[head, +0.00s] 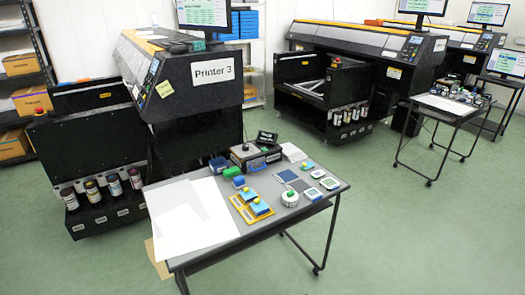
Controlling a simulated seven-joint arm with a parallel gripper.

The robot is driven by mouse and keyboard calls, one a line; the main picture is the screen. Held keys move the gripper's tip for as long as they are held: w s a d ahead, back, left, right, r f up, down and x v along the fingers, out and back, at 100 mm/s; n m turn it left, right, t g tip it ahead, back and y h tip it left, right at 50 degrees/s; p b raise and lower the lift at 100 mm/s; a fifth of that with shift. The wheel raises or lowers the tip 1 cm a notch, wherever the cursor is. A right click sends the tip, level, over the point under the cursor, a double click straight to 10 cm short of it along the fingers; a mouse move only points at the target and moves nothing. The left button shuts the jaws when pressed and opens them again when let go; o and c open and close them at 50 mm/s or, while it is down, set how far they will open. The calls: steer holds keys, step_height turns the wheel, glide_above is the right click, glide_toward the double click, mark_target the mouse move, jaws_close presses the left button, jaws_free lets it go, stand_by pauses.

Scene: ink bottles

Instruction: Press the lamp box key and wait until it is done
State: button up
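I cannot tell for certain which item is the lamp box. A dark box with a light top and a small knob (246,147) stands at the back of the near table. A small black unit (267,138) sits right behind it. A round white piece with a green top (290,198) sits near the front right of the table. Any lit lamp is too small to make out. My gripper is not in view.
The near table (210,250) has white sheets (185,215) on its left. Small blue, green and white pieces lie across its right half. A large black printer labelled Printer 3 (215,72) stands behind it. Another table (447,108) stands at the right. Green floor (420,240) is clear at the right front.

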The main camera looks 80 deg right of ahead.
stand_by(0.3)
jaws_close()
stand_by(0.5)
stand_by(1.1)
